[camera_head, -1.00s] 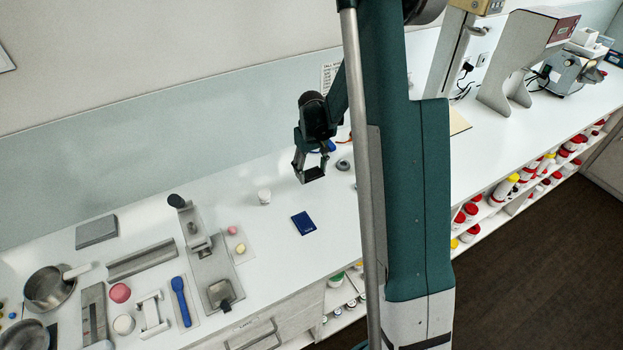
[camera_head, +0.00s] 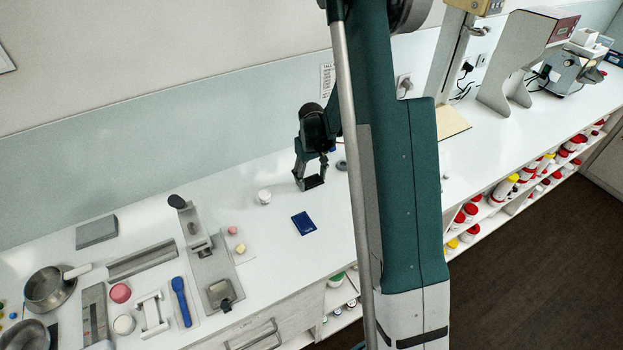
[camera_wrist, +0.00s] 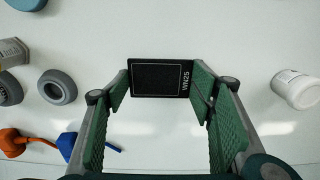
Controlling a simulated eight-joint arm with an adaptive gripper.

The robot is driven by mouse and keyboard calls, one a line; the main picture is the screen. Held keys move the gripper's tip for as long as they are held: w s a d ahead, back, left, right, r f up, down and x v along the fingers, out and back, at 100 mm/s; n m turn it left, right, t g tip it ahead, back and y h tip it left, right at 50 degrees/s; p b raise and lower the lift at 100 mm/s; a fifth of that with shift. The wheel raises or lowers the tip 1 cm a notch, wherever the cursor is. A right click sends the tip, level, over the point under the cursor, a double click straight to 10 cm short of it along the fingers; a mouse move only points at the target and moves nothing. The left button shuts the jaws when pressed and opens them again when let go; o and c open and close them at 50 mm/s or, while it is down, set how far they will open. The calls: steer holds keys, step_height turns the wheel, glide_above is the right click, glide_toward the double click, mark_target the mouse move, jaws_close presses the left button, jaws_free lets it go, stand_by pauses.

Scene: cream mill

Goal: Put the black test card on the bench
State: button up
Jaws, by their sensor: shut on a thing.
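The black test card (camera_wrist: 155,79), with a pale outline and white lettering along one edge, lies between my fingertips in the wrist view. My gripper (camera_wrist: 160,88) is shut on it, with one green-padded finger at each side. In the head view my gripper (camera_head: 310,184) points down low over the white bench (camera_head: 285,262), left of my arm column. The card is hard to make out there. I cannot tell whether it touches the bench.
A white jar (camera_head: 264,197) stands left of my gripper and a dark blue flat item (camera_head: 304,223) lies in front. A grey ring (camera_wrist: 57,87) and orange and blue tools (camera_wrist: 14,141) lie nearby. Metal tools and pans crowd the bench's left end.

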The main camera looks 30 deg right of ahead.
mark_target(312, 182)
steer(key=shift+f, duration=0.2)
steer(key=o, duration=0.8)
steer(key=shift+r, duration=0.1)
steer(key=shift+r, duration=0.1)
steer(key=shift+r, duration=6.05)
